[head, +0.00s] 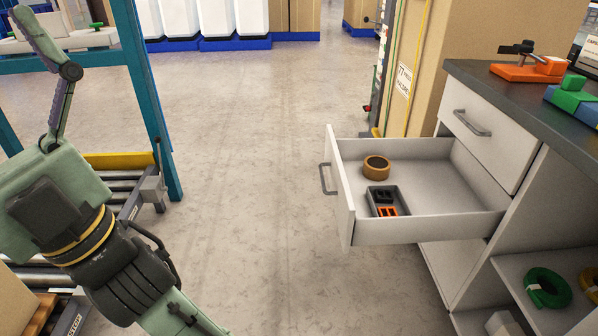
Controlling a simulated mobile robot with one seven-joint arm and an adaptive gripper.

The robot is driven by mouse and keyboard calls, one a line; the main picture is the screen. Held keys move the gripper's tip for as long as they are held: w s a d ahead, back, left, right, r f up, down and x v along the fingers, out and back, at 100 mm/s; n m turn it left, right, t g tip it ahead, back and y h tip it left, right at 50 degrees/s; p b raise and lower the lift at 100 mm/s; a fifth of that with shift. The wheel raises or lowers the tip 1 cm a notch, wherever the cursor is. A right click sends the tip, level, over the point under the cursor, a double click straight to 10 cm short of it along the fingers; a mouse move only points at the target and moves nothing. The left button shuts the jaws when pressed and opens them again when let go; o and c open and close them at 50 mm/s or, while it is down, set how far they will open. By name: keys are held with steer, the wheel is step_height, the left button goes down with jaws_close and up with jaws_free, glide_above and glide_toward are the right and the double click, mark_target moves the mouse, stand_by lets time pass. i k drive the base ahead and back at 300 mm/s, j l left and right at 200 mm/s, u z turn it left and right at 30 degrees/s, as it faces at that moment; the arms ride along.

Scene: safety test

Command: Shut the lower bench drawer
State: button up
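The lower bench drawer (420,228) is pulled well out to the left from the grey-topped bench on the right. Its white front panel (342,200) has a grey bar handle (327,179) on the outer face, toward the open floor. Inside the drawer lie a brown ring-shaped roll (376,167) and a small dark tray (383,201) with black and orange pieces. The upper drawer (484,131) above it is shut. No gripper fingers can be made out in the head view.
The bench top (530,105) holds an orange tool and green and blue blocks. A lower shelf holds a green coil (547,288). A tall tan cabinet (428,70) stands behind the drawer. A roller conveyor (125,185) and green-and-black arm links fill the left. The floor between is clear.

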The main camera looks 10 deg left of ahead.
mark_target(450, 196)
steer(key=k+j, duration=0.1)
steer(key=j, duration=0.2)
steer(key=i+j, duration=0.25)
steer(key=i, duration=0.25)
steer(key=i+j, duration=0.25)
steer(key=i, duration=0.3)
